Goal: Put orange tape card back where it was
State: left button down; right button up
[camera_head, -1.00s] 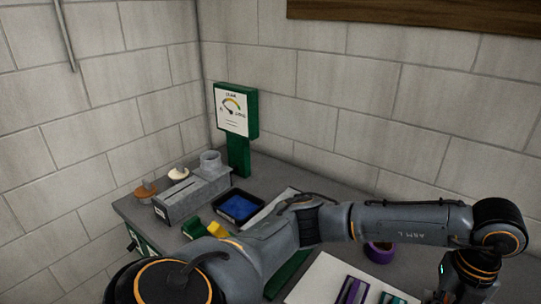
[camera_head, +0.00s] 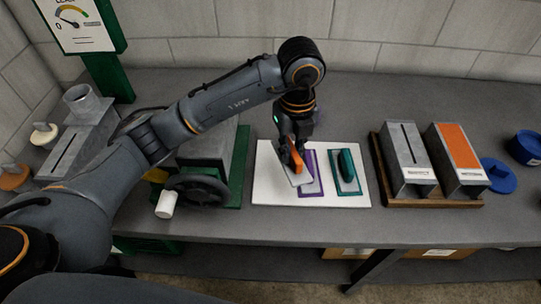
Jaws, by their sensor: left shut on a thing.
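My left gripper (camera_head: 291,152) points down over the white board (camera_head: 264,196). It is shut on a small orange piece, which I take as the orange tape card (camera_head: 297,163). A pale grey flat part shows just below the orange, over the left side of the board; I cannot tell whether it touches the board. The purple outlined shape (camera_head: 320,183) lies just right of it and is partly covered. A teal piece (camera_head: 347,165) sits within a teal outline further right on the board. My right gripper is not in view.
A wooden tray (camera_head: 432,205) right of the board holds a grey slotted box (camera_head: 424,163) and an orange-topped box (camera_head: 458,145). Blue round items (camera_head: 498,176) lie at far right. A machine with a dark handwheel (camera_head: 197,190) stands left of the board. The bench behind the board is clear.

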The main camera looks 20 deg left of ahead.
aim_at(275, 145)
pick_arm(q)
jog(key=w+a+f, duration=0.1)
jog(key=w+a+f+p, duration=0.1)
jog(key=a+f, duration=0.2)
jog(key=f, duration=0.1)
jog(key=shift+w+a, duration=0.3)
jog(key=shift+w, duration=0.1)
jog(key=shift+w+a+f, duration=0.1)
jog(key=shift+f, duration=0.1)
jog(key=f+p, duration=0.1)
jog(key=f, duration=0.1)
jog(key=f+p, duration=0.1)
jog(key=shift+w+a+f+p, duration=0.2)
jog(key=shift+a+f+p, duration=0.1)
jog(key=shift+a+f, duration=0.1)
jog(key=shift+f, duration=0.15)
jog(key=shift+f+b, duration=0.3)
jog(key=c, duration=1.3)
grip_release()
jog(key=shift+r, duration=0.1)
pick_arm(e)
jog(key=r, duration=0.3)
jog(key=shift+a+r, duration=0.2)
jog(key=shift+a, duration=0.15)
pick_arm(q)
jog(key=shift+r, duration=0.1)
